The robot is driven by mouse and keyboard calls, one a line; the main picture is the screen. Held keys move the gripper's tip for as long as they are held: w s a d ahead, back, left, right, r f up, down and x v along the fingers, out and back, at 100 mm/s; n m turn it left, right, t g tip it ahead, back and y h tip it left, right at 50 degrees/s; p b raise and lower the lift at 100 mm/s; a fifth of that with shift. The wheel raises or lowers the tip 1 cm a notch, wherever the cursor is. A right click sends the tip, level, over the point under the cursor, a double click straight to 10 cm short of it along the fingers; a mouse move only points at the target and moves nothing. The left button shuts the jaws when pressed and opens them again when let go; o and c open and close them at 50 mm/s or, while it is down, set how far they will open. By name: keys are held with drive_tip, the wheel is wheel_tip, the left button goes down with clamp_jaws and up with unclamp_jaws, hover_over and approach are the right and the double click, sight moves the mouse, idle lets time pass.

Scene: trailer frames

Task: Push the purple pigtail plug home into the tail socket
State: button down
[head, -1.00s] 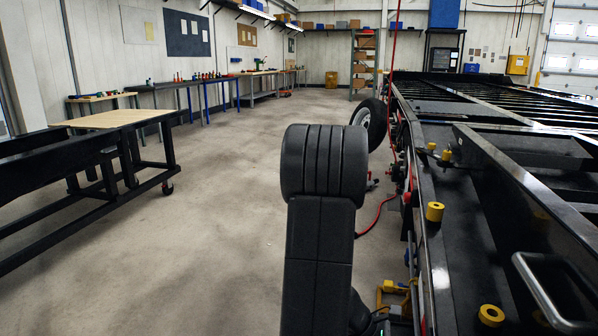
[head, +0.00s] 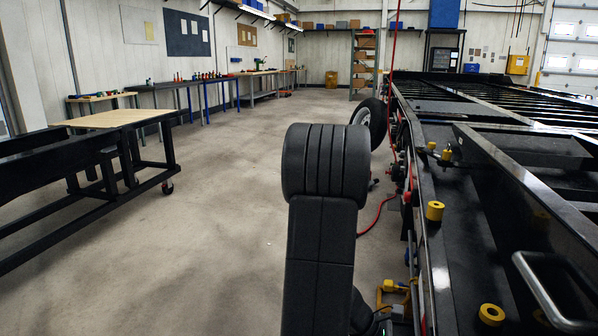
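My arm's dark links fill the lower middle of the head view and hide what lies behind them. My gripper is not in view. No purple pigtail plug and no tail socket can be made out. The black trailer frame (head: 470,215) runs along the right side, with red and dark fittings along its near side.
Yellow cylinders (head: 435,211) stand on the trailer frame. A wheel (head: 369,122) and a red hose (head: 378,216) are beside it. A black rack (head: 150,175) with a wooden top (head: 115,119) stands at left. The floor (head: 220,230) between is clear.

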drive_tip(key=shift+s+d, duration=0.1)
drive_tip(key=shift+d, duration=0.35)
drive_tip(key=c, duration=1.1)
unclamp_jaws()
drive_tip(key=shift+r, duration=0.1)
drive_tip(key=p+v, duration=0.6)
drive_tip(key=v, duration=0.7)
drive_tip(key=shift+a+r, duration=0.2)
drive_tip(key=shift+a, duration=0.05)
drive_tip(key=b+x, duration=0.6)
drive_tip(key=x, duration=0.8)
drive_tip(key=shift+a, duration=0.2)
